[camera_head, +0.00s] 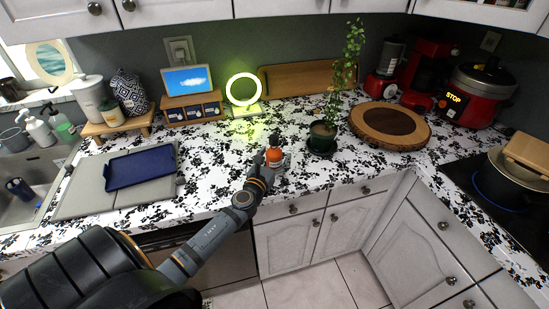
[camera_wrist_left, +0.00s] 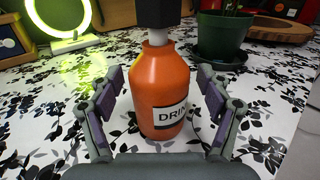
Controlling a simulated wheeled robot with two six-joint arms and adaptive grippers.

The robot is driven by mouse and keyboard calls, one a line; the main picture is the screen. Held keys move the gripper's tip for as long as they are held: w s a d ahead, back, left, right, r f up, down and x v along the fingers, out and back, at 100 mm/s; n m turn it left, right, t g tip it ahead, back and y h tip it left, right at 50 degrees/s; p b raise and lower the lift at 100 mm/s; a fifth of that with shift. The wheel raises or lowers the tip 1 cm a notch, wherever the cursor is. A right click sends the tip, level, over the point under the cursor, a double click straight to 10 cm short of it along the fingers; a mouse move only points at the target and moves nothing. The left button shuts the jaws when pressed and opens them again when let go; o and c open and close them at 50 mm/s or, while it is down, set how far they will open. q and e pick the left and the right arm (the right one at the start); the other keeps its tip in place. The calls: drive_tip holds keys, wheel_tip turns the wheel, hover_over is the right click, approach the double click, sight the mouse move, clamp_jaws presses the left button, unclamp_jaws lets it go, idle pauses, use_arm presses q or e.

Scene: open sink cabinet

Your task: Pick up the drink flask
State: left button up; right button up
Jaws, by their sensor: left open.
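The drink flask (camera_wrist_left: 158,88) is an orange bottle with a black and grey cap and a white label reading "DRI". It stands upright on the patterned counter. In the head view the flask (camera_head: 274,156) is small and partly covered by my left gripper (camera_head: 266,163). In the left wrist view my left gripper (camera_wrist_left: 160,110) is open, with one finger on each side of the flask's body. A gap shows between the flask and each finger. My right gripper is not in view.
A potted plant (camera_head: 322,137) stands just right of the flask. A glowing ring lamp (camera_head: 243,90) is behind it. A blue tray (camera_head: 140,167) lies to the left. The counter's front edge (camera_head: 310,190) is close, and bare counter lies around the flask.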

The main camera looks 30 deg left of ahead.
sight(273, 150)
use_arm(q)
drive_tip(key=shift+s, duration=0.15)
drive_tip(key=shift+c, duration=0.3)
drive_tip(key=shift+r, duration=0.1)
drive_tip(key=shift+c, duration=1.3)
drive_tip(key=c, duration=1)
drive_tip(key=shift+r+p, duration=0.6)
drive_tip(key=shift+r, duration=0.2)
wheel_tip(273, 150, up, 2)
drive_tip(key=shift+r+p, duration=0.1)
drive_tip(key=shift+p, duration=0.6)
drive_tip(key=shift+s+d+r+p, duration=0.9)
drive_tip(key=shift+s+d+r, duration=0.65)
drive_tip(key=shift+d, duration=0.25)
drive_tip(key=shift+s+d+r+p, duration=0.95)
drive_tip(key=shift+s+d+r, duration=0.55)
drive_tip(key=shift+d, duration=0.25)
drive_tip(key=shift+s+d+r+p, duration=0.9)
drive_tip(key=shift+s+d+r, duration=0.65)
drive_tip(key=shift+d, duration=0.25)
